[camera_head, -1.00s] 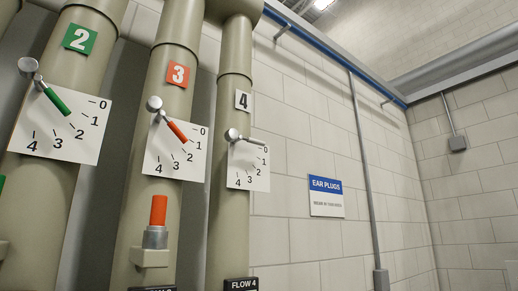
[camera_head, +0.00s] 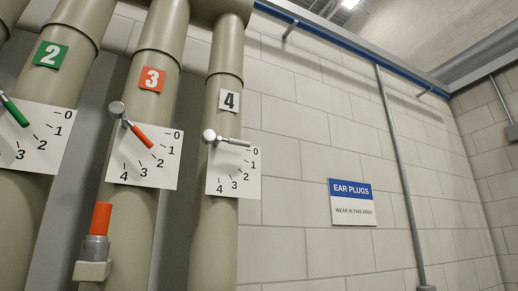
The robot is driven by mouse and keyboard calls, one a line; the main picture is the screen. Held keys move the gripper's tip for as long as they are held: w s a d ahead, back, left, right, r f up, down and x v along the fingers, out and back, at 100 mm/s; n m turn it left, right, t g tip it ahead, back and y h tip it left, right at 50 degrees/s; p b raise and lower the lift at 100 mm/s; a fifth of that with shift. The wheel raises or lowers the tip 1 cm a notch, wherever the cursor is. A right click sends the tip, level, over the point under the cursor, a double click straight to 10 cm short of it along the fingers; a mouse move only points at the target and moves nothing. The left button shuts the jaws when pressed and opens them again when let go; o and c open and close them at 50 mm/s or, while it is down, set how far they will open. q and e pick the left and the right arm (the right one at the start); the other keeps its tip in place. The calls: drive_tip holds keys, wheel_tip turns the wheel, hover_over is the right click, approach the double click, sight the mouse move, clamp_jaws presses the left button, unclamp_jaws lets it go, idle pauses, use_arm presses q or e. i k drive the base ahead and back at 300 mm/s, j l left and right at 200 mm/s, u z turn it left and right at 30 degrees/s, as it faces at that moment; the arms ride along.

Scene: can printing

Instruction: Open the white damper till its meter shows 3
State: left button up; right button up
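The white damper's meter (camera_head: 233,178) is a white plate on the pipe under the white "4" tag (camera_head: 229,101). Its scale runs from 0 at upper right to 4 at lower left. The white-grey damper handle (camera_head: 228,140) has a round knob at its left end and points right, close to the 0 mark. Neither of my grippers is in view.
The pipe with the red "3" tag (camera_head: 152,78) has a red handle (camera_head: 139,134) pointing between 1 and 2. The green "2" pipe's handle (camera_head: 14,111) is at the left edge. An orange-capped fitting (camera_head: 98,235) juts out below. An ear plugs sign (camera_head: 352,203) hangs on the block wall.

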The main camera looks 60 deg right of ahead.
sight(208, 137)
drive_tip(key=k+l, duration=0.15)
drive_tip(key=l, duration=0.2)
drive_tip(key=k+l, duration=0.2)
drive_tip(key=l, duration=0.2)
drive_tip(key=k+l, duration=0.15)
drive_tip(key=l, duration=0.2)
drive_tip(key=k+l, duration=0.2)
drive_tip(key=l, duration=0.15)
drive_tip(key=u, duration=0.05)
